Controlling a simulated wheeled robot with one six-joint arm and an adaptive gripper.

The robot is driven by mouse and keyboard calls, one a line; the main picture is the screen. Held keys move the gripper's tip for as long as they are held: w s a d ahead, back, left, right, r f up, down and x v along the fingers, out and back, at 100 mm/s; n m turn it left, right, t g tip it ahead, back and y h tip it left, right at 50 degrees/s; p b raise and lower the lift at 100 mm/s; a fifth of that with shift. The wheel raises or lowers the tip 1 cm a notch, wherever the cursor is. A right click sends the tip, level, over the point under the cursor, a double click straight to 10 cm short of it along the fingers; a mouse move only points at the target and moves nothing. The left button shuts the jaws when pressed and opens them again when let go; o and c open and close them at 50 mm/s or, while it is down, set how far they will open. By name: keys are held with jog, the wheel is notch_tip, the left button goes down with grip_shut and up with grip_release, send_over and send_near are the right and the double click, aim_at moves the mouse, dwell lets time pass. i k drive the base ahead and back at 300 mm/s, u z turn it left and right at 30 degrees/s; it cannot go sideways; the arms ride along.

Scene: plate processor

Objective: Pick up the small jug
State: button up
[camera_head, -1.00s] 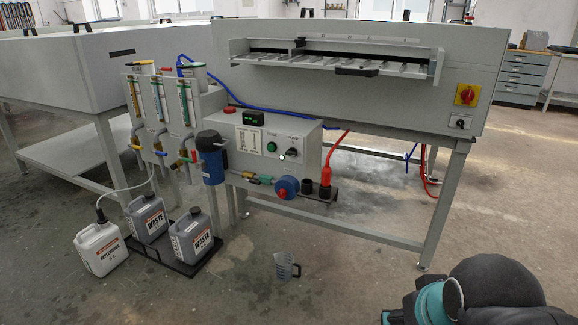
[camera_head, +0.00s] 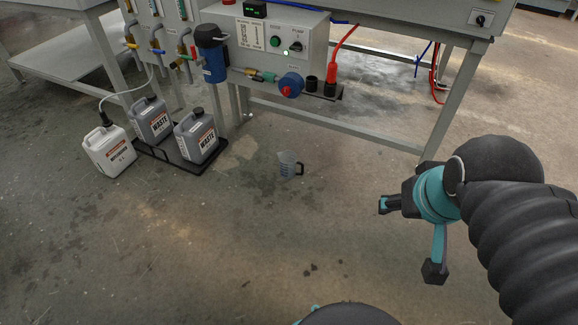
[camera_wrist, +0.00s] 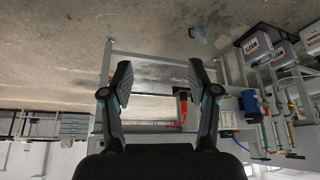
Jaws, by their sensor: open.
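The small jug (camera_head: 288,165) is a clear, bluish measuring jug with a dark handle on its right. It stands upright on the concrete floor in front of the machine. It also shows near the top of the wrist view (camera_wrist: 198,36), where the picture is upside down. My gripper (camera_head: 408,238) is to the right of the jug in the head view, well apart from it. In the wrist view my gripper (camera_wrist: 160,85) has its two fingers spread wide with nothing between them.
Two grey waste cans (camera_head: 196,137) stand on a black tray (camera_head: 170,157) left of the jug, with a white can (camera_head: 108,150) beside them. The machine's frame leg (camera_head: 452,100) and low crossbar (camera_head: 330,127) are behind the jug. The floor in front is clear.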

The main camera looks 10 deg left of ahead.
aim_at(287, 160)
jog(key=u, duration=0.35)
jog(key=i, duration=1.15)
jog(key=u, duration=1.25)
